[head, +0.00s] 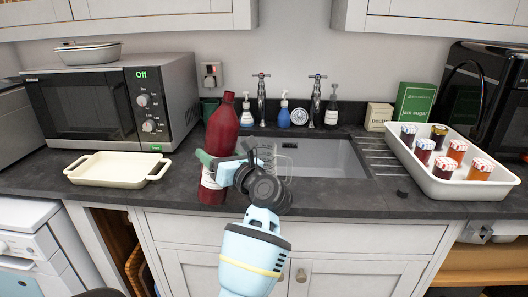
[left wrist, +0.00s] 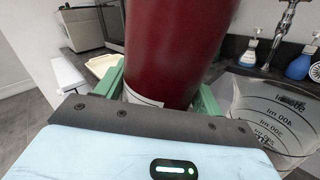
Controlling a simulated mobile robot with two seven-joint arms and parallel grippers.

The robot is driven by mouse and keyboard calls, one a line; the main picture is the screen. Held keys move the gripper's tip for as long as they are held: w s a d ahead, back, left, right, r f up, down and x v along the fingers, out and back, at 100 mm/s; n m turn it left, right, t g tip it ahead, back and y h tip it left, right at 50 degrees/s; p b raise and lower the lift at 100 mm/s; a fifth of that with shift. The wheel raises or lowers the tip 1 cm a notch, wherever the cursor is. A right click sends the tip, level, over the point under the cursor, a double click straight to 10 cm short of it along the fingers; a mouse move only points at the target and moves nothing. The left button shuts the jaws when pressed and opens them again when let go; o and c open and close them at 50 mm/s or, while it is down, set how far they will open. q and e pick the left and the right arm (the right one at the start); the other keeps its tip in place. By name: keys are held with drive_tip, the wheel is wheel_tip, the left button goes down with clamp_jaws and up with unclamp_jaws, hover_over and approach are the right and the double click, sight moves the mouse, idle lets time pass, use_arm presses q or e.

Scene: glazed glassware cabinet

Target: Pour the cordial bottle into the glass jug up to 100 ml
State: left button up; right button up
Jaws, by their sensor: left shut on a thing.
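The cordial bottle (head: 222,128) is dark red with a pale label low on its body. It is near upright, its top leaning slightly right, at the front of the worktop left of the sink. My left gripper (head: 211,166) is shut around its lower body; the green fingers (left wrist: 160,98) flank the bottle (left wrist: 175,45) in the left wrist view. I cannot tell whether its base touches the worktop. The clear glass jug (head: 284,165) is just right of the bottle, partly hidden by my wrist. Its ml marks show in the left wrist view (left wrist: 268,118); no red liquid shows there. My right gripper is out of view.
A cream dish (head: 118,181) and a microwave (head: 110,105) stand left. The sink (head: 320,155) lies behind the jug, with taps and soap bottles at its back. A white tray (head: 465,188) of jam jars is right.

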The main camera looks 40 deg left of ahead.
sight(221, 123)
use_arm(q)
drive_tip(key=shift+w+d+n+b, duration=0.15)
drive_tip(key=shift+w+n+b, duration=0.15)
drive_tip(key=shift+n, duration=0.3)
drive_tip(key=shift+w+d+r+n+h, duration=0.15)
drive_tip(key=shift+r+n, duration=0.3)
drive_tip(key=shift+r, duration=0.25)
drive_tip(key=shift+w+d+r+n+h, duration=0.1)
drive_tip(key=shift+w+r+n+h, duration=0.05)
drive_tip(key=shift+r+n, duration=0.4)
drive_tip(key=shift+r, duration=0.3)
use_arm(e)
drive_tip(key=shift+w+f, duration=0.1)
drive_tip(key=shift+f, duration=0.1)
